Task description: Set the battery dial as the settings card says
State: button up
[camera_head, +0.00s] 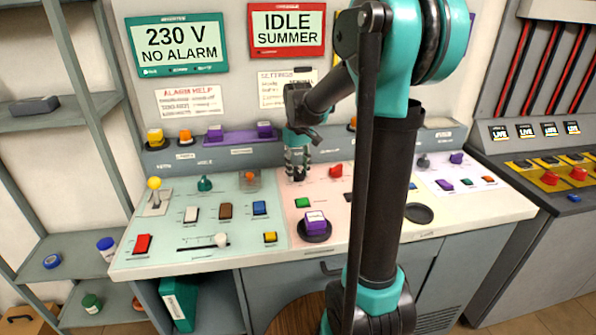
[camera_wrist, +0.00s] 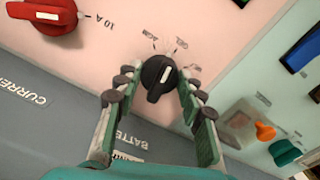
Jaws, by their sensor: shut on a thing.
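The battery dial (camera_wrist: 158,78) is a small black knob with a white mark, on the pink panel in the wrist view. Its white mark points up and slightly right, toward the side of the label that looks like GEL; the exact setting is hard to tell. Another small label, seemingly AGM, is left of that. My gripper (camera_wrist: 155,92) has its two fingers around the knob and is shut on it. In the head view my gripper (camera_head: 298,172) points down at the panel and hides the dial. The settings card (camera_head: 284,89) hangs on the wall, partly behind my arm, its lines too small to read.
A red knob (camera_wrist: 48,14) marked 10 A sits beside the dial; a teal knob (camera_wrist: 284,152) and orange knob (camera_wrist: 264,131) are on the other side. A purple button (camera_head: 315,221) stands nearer the desk front. Wall screens (camera_head: 176,46) read 230 V NO ALARM and IDLE SUMMER.

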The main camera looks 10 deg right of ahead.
aim_at(298, 170)
jog(key=shift+m, duration=0.8)
jog(key=o, duration=1.2)
jog(key=shift+c, duration=0.2)
notch_tip(298, 170, up, 12)
